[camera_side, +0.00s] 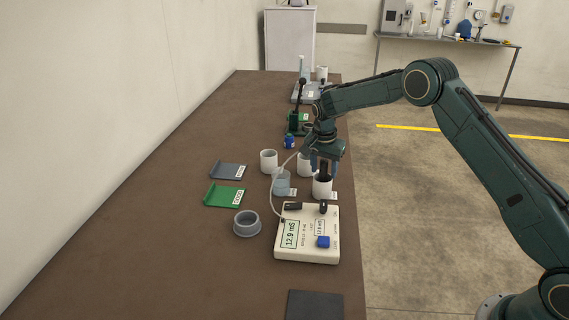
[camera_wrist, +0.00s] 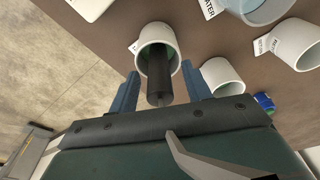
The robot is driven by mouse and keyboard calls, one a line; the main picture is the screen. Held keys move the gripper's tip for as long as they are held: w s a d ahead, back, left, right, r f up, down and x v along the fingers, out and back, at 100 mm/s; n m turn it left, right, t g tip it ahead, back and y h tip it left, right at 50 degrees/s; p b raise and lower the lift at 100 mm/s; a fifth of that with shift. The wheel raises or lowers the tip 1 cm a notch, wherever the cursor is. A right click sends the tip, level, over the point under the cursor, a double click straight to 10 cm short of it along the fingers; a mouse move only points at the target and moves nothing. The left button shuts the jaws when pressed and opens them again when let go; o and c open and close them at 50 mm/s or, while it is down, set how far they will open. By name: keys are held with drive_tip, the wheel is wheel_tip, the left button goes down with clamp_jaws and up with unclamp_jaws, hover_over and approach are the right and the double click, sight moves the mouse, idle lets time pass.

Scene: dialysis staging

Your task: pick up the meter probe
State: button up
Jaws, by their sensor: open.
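The meter probe, a dark cylinder (camera_wrist: 158,78), stands in a white cup (camera_wrist: 172,38) in the wrist view. My gripper (camera_wrist: 160,70) is open, with one blue finger on each side of the probe and a gap on both sides. In the side view my gripper (camera_side: 325,168) points down just above the same cup (camera_side: 322,188), and the probe is mostly hidden between the fingers. A pale cable (camera_side: 274,190) runs from the cream meter (camera_side: 306,252) up towards my gripper. The meter reads 12.9 mS.
Other white cups (camera_side: 269,161) and a clear beaker (camera_side: 281,186) stand close by on the left. A grey ring (camera_side: 247,223), a green tray (camera_side: 224,196) and a grey tray (camera_side: 228,170) lie further left. The brown bench (camera_side: 150,250) is clear at the front left.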

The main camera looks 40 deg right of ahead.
clamp_jaws()
drive_tip(key=shift+r, duration=0.1)
drive_tip(key=shift+r, duration=4.95)
